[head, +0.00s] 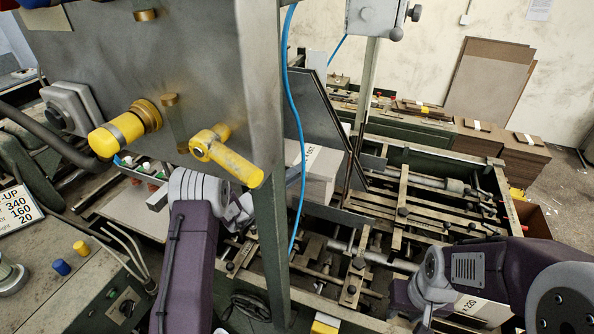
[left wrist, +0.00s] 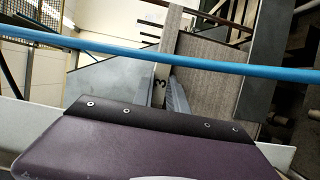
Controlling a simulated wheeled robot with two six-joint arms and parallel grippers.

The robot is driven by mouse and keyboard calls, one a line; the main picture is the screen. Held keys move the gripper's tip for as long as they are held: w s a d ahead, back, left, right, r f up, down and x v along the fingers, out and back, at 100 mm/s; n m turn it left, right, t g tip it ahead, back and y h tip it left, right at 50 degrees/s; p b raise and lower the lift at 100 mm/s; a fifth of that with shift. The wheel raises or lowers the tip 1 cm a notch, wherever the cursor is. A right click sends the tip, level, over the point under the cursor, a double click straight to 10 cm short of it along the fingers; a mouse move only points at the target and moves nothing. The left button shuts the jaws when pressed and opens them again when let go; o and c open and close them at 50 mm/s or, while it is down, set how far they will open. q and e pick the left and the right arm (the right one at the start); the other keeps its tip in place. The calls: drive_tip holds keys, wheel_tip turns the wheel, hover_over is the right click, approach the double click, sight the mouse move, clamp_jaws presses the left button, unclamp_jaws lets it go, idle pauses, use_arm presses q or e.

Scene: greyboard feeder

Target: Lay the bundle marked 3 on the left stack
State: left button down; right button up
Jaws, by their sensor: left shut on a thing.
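The bundle marked 3 (left wrist: 159,82) shows in the left wrist view as a narrow grey-brown board edge with a black 3. My left gripper (left wrist: 165,98) is shut on it; the purple wrist housing hides part of the fingers.
A blue hose (head: 297,130) hangs down by the post (head: 268,240) and crosses the left wrist view (left wrist: 160,58). A metal panel with yellow handles (head: 225,157) stands close to my left arm. Machine rails (head: 420,205) fill the middle. Boards (head: 490,80) lean at the back wall.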

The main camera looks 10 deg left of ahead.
use_arm(q)
drive_tip(key=shift+w+a, duration=0.1)
drive_tip(key=shift+a, duration=0.05)
drive_tip(key=c, duration=1.4)
unclamp_jaws()
drive_tip(key=shift+o, duration=0.4)
drive_tip(key=shift+s+d, duration=0.25)
drive_tip(key=shift+d, duration=0.05)
use_arm(e)
drive_tip(key=shift+s, duration=0.1)
use_arm(q)
drive_tip(key=shift+a, duration=0.15)
use_arm(e)
wheel_tip(320, 180, down, 4)
drive_tip(key=b, duration=0.4)
drive_tip(key=shift+f, duration=0.15)
use_arm(q)
drive_tip(key=v, duration=1.1)
drive_tip(key=shift+s+a, duration=0.25)
drive_tip(key=shift+s, duration=0.05)
